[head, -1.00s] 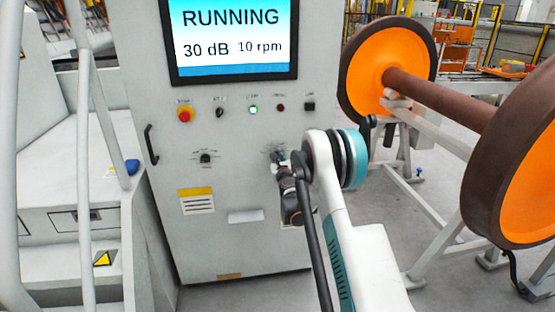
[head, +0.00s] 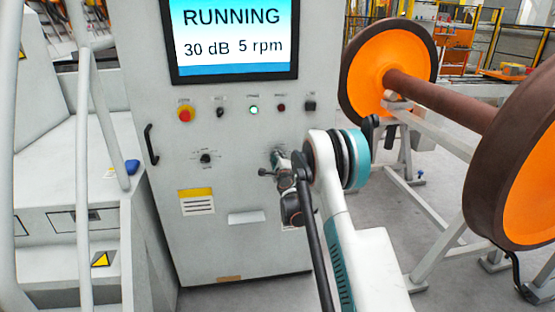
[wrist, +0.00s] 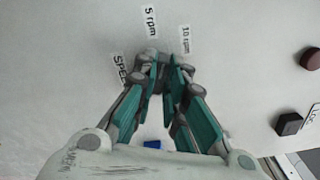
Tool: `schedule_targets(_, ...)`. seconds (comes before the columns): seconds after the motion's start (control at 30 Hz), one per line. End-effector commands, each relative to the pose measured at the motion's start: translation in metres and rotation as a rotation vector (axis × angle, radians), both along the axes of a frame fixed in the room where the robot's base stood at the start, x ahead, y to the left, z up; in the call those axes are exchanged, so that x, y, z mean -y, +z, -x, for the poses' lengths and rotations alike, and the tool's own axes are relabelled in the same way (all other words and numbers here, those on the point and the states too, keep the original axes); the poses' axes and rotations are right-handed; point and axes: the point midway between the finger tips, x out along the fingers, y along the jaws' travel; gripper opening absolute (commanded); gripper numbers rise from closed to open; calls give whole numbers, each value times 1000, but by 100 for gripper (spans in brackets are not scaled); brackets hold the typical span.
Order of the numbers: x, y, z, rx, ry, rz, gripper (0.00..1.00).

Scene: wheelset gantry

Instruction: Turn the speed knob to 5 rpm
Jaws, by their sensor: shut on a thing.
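The control cabinet's screen (head: 235,38) reads RUNNING, 30 dB and 5 rpm in the head view. My gripper (head: 279,158) is at the right side of the panel, below the row of buttons. In the wrist view my gripper (wrist: 162,66) has its teal fingers closed together against the panel, shut on the speed knob. The knob is mostly hidden between the fingertips. The 5 rpm label (wrist: 150,22) is just above the fingertips, the 10 rpm label (wrist: 186,40) is to their right, and the partly covered SPEED label (wrist: 120,70) is to their left.
A red emergency button (head: 186,115), a lit green button (head: 254,110) and other controls sit above. Another knob (head: 205,157) is to the left. An orange-faced wheelset (head: 440,100) on a frame stands right of the cabinet.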

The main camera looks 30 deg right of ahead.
Motion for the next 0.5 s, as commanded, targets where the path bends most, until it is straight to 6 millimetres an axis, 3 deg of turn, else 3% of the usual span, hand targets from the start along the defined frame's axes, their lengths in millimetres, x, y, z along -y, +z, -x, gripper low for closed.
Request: schedule_targets(0.5,-1,-2,0,-99,2,342,0)
